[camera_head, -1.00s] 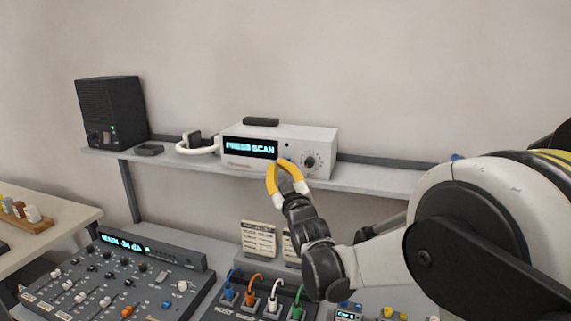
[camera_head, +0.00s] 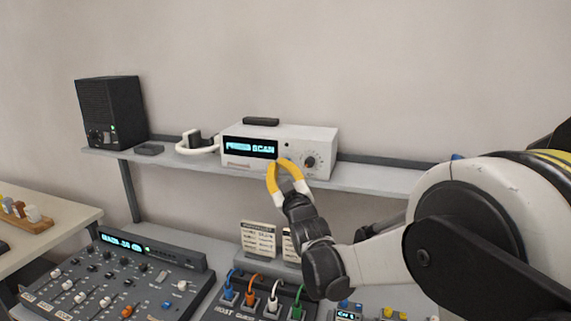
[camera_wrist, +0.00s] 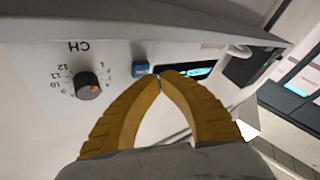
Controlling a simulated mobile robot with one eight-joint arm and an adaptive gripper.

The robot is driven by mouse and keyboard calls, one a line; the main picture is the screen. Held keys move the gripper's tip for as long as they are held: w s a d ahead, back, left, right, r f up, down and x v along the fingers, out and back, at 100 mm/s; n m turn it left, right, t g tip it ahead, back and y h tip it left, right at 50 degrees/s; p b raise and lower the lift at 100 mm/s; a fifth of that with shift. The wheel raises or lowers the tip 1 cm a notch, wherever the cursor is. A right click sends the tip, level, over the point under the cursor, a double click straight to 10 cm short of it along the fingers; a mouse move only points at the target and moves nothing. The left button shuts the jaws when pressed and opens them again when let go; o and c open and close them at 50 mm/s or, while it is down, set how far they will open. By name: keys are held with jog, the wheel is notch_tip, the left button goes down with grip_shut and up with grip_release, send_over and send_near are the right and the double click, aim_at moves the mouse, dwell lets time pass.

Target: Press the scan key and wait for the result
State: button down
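The white receiver box (camera_head: 318,139) stands on the wall shelf. Its lit display (camera_head: 250,148) appears to read "PRESS SCAN". In the wrist view its front is upside down, with a blue key (camera_wrist: 140,69) between the black CH knob (camera_wrist: 88,87) and the display (camera_wrist: 190,72). I cannot read a label on the key. My gripper (camera_head: 281,160) has yellow fingers whose tips meet, with nothing seen between them. The tips (camera_wrist: 161,75) are beside the blue key, on its display side; I cannot tell whether they touch the front. In the head view the fingers hide the key.
The shelf (camera_head: 370,180) runs below the box. A black speaker (camera_head: 108,112) and a white headset (camera_head: 197,144) are to the left. Below are a mixer desk (camera_head: 110,275) and a patch block with coloured plugs (camera_head: 262,299). The wall above is clear.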

jog(key=shift+w+d, duration=0.1)
jog(key=shift+w, duration=0.15)
jog(key=shift+w+d, duration=0.15)
jog(key=shift+w, duration=0.2)
dwell(0.6)
jog(key=shift+s, duration=0.1)
jog(key=shift+s+a, duration=0.3)
jog(key=shift+s, duration=0.35)
jog(key=s, duration=0.1)
jog(key=s+a, duration=0.1)
jog(key=s, duration=0.1)
jog(key=s+a, duration=0.1)
jog(key=shift+s, duration=0.3)
jog(key=shift+d, duration=0.15)
dwell(0.6)
